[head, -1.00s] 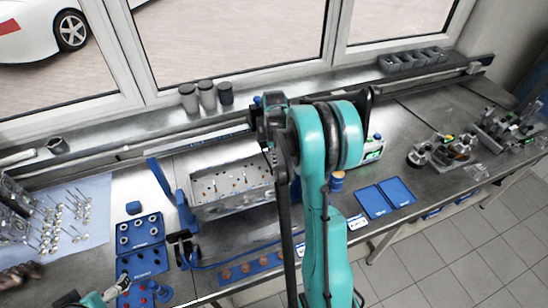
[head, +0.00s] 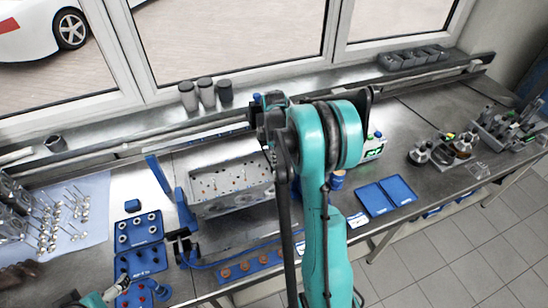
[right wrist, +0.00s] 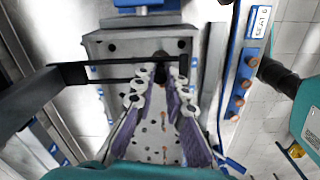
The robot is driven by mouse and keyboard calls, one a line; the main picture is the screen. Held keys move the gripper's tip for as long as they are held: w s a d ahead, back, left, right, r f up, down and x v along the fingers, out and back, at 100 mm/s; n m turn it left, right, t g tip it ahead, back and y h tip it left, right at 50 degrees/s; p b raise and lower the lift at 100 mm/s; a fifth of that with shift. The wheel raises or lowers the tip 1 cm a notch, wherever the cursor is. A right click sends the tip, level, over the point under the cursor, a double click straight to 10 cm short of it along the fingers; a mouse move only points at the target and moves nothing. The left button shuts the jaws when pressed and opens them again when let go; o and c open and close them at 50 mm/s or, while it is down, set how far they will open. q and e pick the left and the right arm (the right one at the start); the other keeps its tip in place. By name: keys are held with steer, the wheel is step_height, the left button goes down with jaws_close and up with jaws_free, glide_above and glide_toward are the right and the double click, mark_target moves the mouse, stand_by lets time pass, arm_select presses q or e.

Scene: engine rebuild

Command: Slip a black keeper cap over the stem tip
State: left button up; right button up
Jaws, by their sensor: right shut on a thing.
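The grey cylinder head (head: 235,203) stands on the bench in the head view, with several copper-coloured stem tips and dark holes in its top. It also fills the middle of the right wrist view (right wrist: 140,148). My right gripper (right wrist: 161,78) is over its top, with purple-padded fingers on either side of the row of stems. It is shut on a small dark piece that looks like a black keeper cap, mostly hidden between the fingertips. Contact with a stem cannot be told. In the head view my right arm covers much of this gripper. My left gripper (head: 120,285) shows small at the lower left; its jaws are unclear.
Blue trays (head: 139,246) with small parts lie left of the head. Several valves (head: 52,232) lie on a pale cloth. A blue strip with copper discs (head: 246,266) runs along the front edge. Two flat blue trays (head: 386,196) lie to the right.

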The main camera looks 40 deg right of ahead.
steer(key=shift+f, duration=0.35)
steer(key=o, duration=0.8)
steer(key=shift+o, duration=0.2)
step_height(320, 180, up, 12)
steer(key=s+a+f+m+t+b, duration=0.3)
steer(key=s+a+f+m+b, duration=0.2)
steer(key=s+a+f+b, duration=0.3)
steer(key=s+a+f+m+t+b, duration=0.4)
steer(key=s+a+f+m+b, duration=0.2)
steer(key=a+f+b, duration=0.8)
steer(key=s+a+b, duration=0.1)
steer(key=s+a, duration=0.1)
steer(key=a, duration=0.1)
steer(key=shift+a, duration=0.15)
